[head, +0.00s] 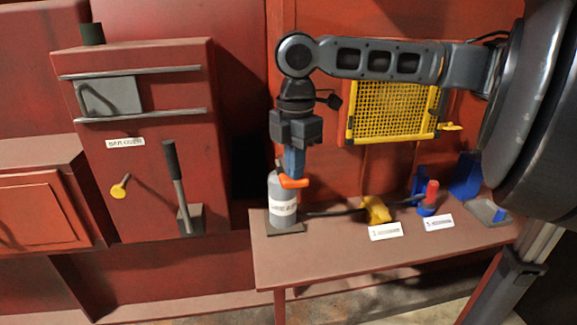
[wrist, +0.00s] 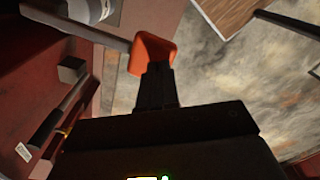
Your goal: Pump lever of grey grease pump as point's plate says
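The grey grease pump (head: 283,198) is a cylinder with a white label, upright on a dark base at the left end of the red bench. Its lever has an orange end (head: 293,182); in the wrist view a pale bar (wrist: 75,27) runs to this orange end (wrist: 152,50). My gripper (head: 292,172) points down from above the pump. Its dark fingers (wrist: 158,68) look closed together, with their tips at the orange end, apparently touching it. Two white plates, one (head: 385,231) by a yellow fitting (head: 376,210) and one (head: 438,223) by a red-and-blue fitting (head: 430,198), are too small to read surely.
The red bench (head: 330,262) has clear room in front of the pump. A dark hose (head: 335,211) runs right from it. A yellow mesh guard (head: 392,110) is on the wall behind. A red cabinet (head: 150,165) with a dark-handled lever (head: 172,165) stands to the left.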

